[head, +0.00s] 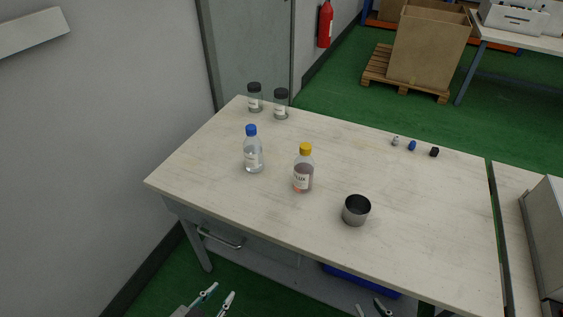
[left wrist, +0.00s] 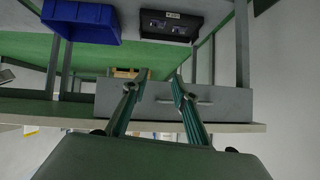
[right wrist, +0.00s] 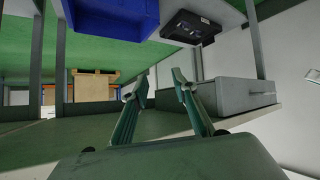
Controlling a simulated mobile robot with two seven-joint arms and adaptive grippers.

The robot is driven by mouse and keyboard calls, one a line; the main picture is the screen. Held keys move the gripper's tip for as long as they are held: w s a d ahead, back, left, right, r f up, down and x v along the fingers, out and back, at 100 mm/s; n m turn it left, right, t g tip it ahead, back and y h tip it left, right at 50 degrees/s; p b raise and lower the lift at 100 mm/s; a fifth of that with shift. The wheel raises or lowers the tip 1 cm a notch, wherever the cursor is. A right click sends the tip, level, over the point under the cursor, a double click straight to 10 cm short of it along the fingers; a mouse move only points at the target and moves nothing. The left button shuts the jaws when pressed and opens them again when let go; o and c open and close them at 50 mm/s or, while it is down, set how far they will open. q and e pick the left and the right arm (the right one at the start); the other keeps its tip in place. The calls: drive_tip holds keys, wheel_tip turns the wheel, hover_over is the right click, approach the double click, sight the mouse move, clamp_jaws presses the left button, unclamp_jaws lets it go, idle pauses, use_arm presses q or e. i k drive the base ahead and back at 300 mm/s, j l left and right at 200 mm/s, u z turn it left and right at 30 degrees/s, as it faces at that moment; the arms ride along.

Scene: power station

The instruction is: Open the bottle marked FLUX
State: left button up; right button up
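My left gripper (head: 221,293) is at the bottom of the head view, below and in front of the table's front edge, open and empty. It also shows open in the left wrist view (left wrist: 152,80). My right gripper (head: 371,307) is at the bottom edge of the head view, partly cut off. In the right wrist view (right wrist: 160,82) it is open and empty. Both are well apart from the bottle.
A blue-capped bottle (head: 253,155) stands left of the FLUX bottle. A metal cup (head: 356,211) stands to its right. Two dark-lidded jars (head: 255,98) (head: 281,104) stand at the back left. Several small caps (head: 412,146) lie at the back right. The table (head: 420,205) is otherwise clear.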

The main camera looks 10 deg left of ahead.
sight(304, 167)
drive_tip(key=i+j+z, duration=0.1)
drive_tip(key=j+z, duration=0.2)
drive_tip(key=j, duration=0.45)
drive_tip(key=j+z, duration=0.3)
drive_tip(key=j, duration=0.45)
